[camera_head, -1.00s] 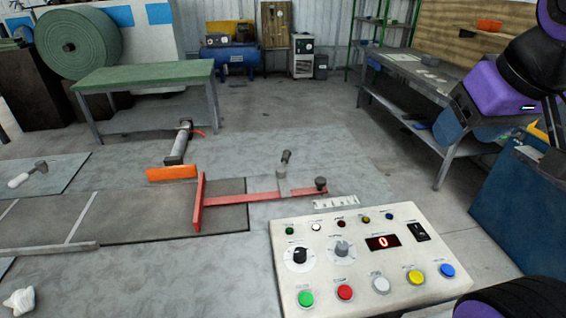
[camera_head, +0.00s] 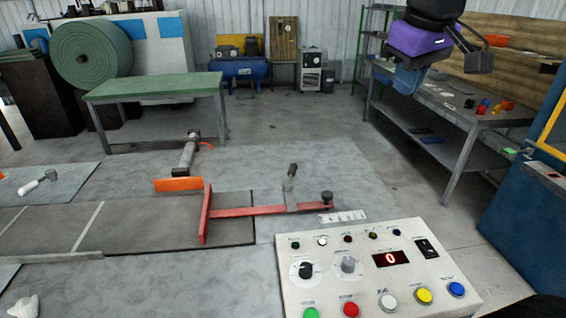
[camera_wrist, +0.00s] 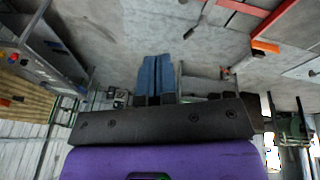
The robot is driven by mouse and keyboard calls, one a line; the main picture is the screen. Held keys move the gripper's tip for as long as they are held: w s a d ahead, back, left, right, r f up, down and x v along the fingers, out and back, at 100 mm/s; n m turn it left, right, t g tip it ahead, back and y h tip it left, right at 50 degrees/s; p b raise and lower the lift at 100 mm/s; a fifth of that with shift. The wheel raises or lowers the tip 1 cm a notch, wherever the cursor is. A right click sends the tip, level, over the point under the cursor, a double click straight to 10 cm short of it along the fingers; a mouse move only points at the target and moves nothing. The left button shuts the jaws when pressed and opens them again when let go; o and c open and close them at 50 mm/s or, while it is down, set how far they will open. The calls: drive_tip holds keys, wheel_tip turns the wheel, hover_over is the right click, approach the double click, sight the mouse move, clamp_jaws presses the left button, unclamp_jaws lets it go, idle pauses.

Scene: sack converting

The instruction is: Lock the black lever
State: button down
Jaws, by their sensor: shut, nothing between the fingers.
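The black lever (camera_head: 292,171) rises from a grey clamp block on the arm of a red T-shaped fence in the head view. It stands nearly upright, tilted slightly right. A short dark shape in the wrist view (camera_wrist: 190,32) looks like the same lever. The red fence (camera_head: 240,211) lies across the grey table with a dark round knob (camera_head: 327,198) at its right end. My gripper (camera_head: 406,90) hangs in the air at the upper right, in front of the workbench and well away from the lever. Its blue fingers (camera_wrist: 156,62) are together and empty in the wrist view.
A control panel (camera_head: 330,240) with buttons and a display stands in front, right of the fence. An orange plate (camera_head: 178,184) on a cylinder lies behind the fence. A workbench (camera_head: 455,112) with small items stands at right. The air above the lever is clear.

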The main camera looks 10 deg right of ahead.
drive_tip(key=w+a+f+n+g, duration=0.1)
drive_tip(key=w+a+n+g, duration=0.3)
drive_tip(key=w, duration=0.7)
drive_tip(key=n+h, duration=0.2)
drive_tip(key=n, duration=0.2)
hover_over(291, 178)
drive_tip(key=w+a, duration=0.2)
drive_tip(key=w, duration=0.1)
drive_tip(key=w+a+f+x, duration=0.1)
drive_tip(key=a+x, duration=0.2)
drive_tip(key=x, duration=1)
drive_tip(key=w+a+f+n, duration=0.2)
drive_tip(key=w+a+f, duration=0.2)
drive_tip(key=f, duration=0.5)
drive_tip(key=shift+w+a+f+g+h, duration=0.2)
drive_tip(key=shift+a+f+g+h, duration=0.1)
drive_tip(key=shift+a, duration=0.75)
drive_tip(key=x, duration=1)
drive_tip(key=shift+d+f, duration=0.1)
drive_tip(key=shift+f, duration=0.1)
drive_tip(key=shift+s+d, duration=0.2)
drive_tip(key=shift+d, duration=0.4)
drive_tip(key=shift+s+d, duration=0.25)
drive_tip(key=shift+d, duration=0.3)
drive_tip(key=shift+s+d+f, duration=0.2)
drive_tip(key=shift+d, duration=0.4)
